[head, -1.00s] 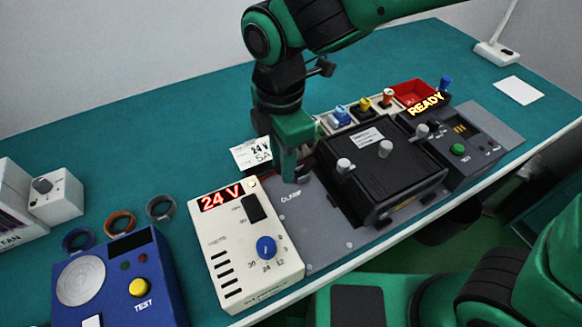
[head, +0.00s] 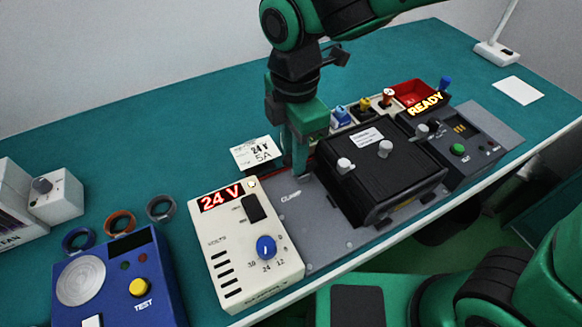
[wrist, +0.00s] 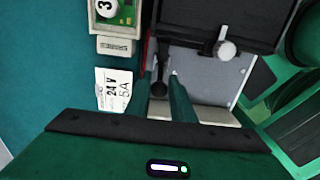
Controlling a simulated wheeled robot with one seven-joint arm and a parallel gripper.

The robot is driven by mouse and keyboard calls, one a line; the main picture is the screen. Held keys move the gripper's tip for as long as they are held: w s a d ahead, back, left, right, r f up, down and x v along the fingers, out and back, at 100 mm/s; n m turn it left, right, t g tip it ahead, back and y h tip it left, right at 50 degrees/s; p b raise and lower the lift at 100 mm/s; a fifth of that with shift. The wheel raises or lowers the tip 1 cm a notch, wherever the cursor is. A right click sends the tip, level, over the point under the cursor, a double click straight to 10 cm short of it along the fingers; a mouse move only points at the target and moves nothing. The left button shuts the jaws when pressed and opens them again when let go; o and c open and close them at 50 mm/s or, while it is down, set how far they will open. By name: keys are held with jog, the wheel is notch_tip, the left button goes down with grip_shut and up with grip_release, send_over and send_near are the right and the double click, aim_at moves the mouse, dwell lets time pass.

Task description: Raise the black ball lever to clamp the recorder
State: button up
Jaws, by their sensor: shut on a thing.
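The recorder is a black box (head: 385,178) with a white label and light grey knobs on top. It sits on the grey fixture plate (head: 322,225), whose left part is marked CLAMP. It also shows at the top of the wrist view (wrist: 215,15). My gripper (head: 297,172) points down at the plate's back left, beside the recorder. In the wrist view my gripper (wrist: 163,92) has its green fingers on either side of the black ball lever (wrist: 159,87), shut on it. In the head view the fingers hide the lever.
A white power supply (head: 245,245) reading 24 V stands in front left of the plate. A 24 V 5A card (head: 256,152) lies behind it. A dark READY unit (head: 460,145) stands to the right. A blue tester (head: 118,285) is at the left.

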jog(key=shift+w+d+r, duration=0.1)
jog(key=shift+w+d, duration=0.15)
jog(key=shift+w, duration=0.05)
jog(key=shift+w+d, duration=0.2)
jog(key=shift+d, duration=0.15)
jog(key=shift+c, duration=0.2)
jog(key=shift+d, duration=0.1)
jog(key=shift+w+d, duration=0.25)
jog(key=shift+d, duration=0.05)
grip_shut()
jog(key=shift+o, duration=0.3)
grip_release()
jog(key=shift+s, duration=0.1)
jog(key=o, duration=0.8)
jog(key=shift+c, duration=0.2)
